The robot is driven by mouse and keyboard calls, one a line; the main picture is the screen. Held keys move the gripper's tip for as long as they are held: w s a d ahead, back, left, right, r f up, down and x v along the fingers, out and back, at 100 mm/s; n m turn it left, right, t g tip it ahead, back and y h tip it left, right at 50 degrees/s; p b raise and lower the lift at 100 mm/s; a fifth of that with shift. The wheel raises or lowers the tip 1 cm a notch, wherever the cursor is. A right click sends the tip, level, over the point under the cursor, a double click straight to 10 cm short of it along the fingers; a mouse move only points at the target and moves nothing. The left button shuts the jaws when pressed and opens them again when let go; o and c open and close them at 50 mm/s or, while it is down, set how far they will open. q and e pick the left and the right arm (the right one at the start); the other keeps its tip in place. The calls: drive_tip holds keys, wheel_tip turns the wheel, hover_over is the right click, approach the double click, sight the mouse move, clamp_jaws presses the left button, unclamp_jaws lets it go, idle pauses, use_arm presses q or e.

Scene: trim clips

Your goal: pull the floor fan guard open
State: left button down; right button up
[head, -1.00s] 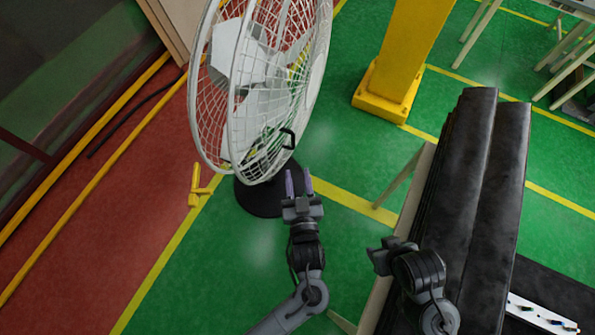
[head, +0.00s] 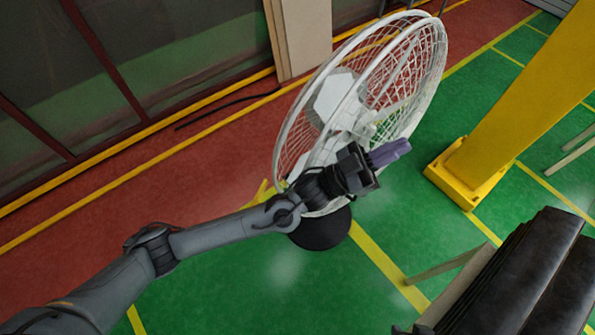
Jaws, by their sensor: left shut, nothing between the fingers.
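The floor fan (head: 345,95) stands at upper centre in the head view, with a white wire guard (head: 293,125) on a round black base (head: 322,232). Two white guard rims show with a space between them; how far the guard is swung open I cannot tell. My left gripper (head: 400,150) is shut and empty. It lies across the lower right of the guard in the picture, purple fingers pointing right. Contact with the guard is unclear. The black guard handle is not visible, perhaps behind the gripper. My right gripper is not clearly seen; only a dark sliver shows at the bottom edge.
A yellow post (head: 500,125) stands to the right of the fan. A bench with black padding (head: 535,275) fills the lower right. A yellow bracket (head: 262,192) is left of the fan base. Tan boards (head: 302,38) lean behind.

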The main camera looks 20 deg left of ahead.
use_arm(q)
drive_tip(key=a+r+m+g+p, duration=0.2)
drive_tip(key=a+r+m+g, duration=0.4)
drive_tip(key=r+g, duration=0.6)
drive_tip(key=s+a+f+n+y+b, duration=0.1)
drive_tip(key=a+f+n+y+b, duration=0.2)
drive_tip(key=a+f+n+y, duration=0.65)
drive_tip(key=s+a+f+n+y+b, duration=0.1)
drive_tip(key=a+f+n+y+b, duration=0.25)
drive_tip(key=a+f, duration=1.1)
drive_tip(key=s+d+p+x, duration=0.1)
drive_tip(key=s+p+x, duration=0.1)
drive_tip(key=x, duration=1.1)
drive_tip(key=shift+d+r+y+p, duration=0.2)
drive_tip(key=shift+d+y+p, duration=0.2)
drive_tip(key=shift+d+p, duration=0.05)
use_arm(e)
drive_tip(key=shift+w+a+f, duration=0.1)
drive_tip(key=shift+w+f, duration=0.05)
drive_tip(key=shift+f, duration=0.1)
use_arm(q)
drive_tip(key=shift+d, duration=0.1)
